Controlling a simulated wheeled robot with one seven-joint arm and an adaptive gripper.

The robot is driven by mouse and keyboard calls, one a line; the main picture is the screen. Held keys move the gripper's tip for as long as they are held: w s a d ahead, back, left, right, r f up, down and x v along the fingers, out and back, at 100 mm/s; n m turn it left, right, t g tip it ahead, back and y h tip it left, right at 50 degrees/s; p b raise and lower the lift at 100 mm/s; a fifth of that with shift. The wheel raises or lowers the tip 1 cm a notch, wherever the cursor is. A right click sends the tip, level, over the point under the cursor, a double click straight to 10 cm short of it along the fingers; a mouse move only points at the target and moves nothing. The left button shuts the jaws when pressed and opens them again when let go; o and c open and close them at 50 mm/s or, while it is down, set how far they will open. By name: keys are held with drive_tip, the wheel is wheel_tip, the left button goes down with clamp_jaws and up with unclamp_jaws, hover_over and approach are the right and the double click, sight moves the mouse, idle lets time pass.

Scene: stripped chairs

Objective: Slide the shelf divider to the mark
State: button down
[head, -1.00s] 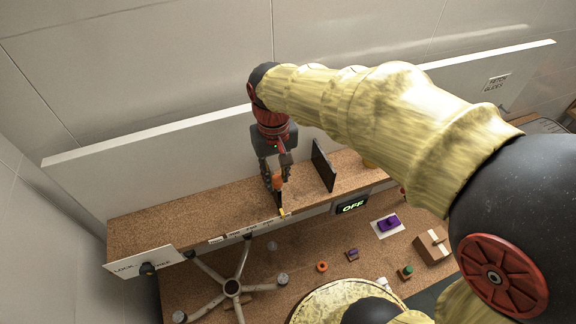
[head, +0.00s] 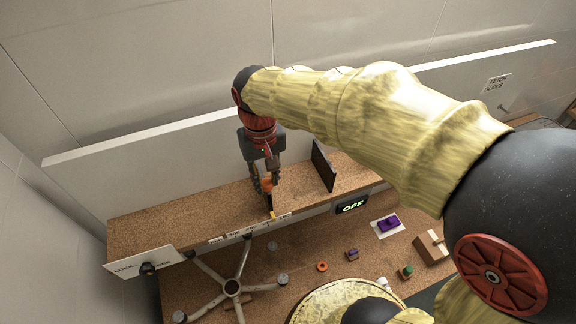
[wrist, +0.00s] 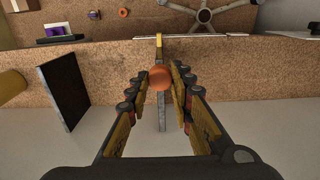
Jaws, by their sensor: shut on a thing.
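The shelf divider (wrist: 162,115) is a thin grey upright panel with an orange ball knob (wrist: 159,77) and a yellow pointer (head: 272,215) at its front edge. It stands on the cork-brown shelf (head: 150,219). My gripper (head: 267,189) is shut on the divider at its knob; in the wrist view its fingers (wrist: 160,80) lie on both sides of the knob. The pointer stands over a white strip with small labels (head: 232,236) on the shelf's front edge. The strip's print is too small to read, so I cannot tell which label is the mark.
A dark upright panel (head: 323,166) stands on the shelf to the right of the divider. An "OFF" display (head: 352,205) is on the shelf front. Below lie a star-shaped chair base (head: 232,288), a purple block (head: 388,224) and a cardboard box (head: 431,246). The shelf left of the divider is clear.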

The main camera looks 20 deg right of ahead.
drive_tip(key=shift+a, duration=0.85)
drive_tip(key=c, duration=1.2)
unclamp_jaws()
drive_tip(key=shift+c, duration=0.2)
wheel_tip(320, 180, up, 6)
drive_tip(key=p, duration=0.4)
drive_tip(key=shift+s, duration=0.1)
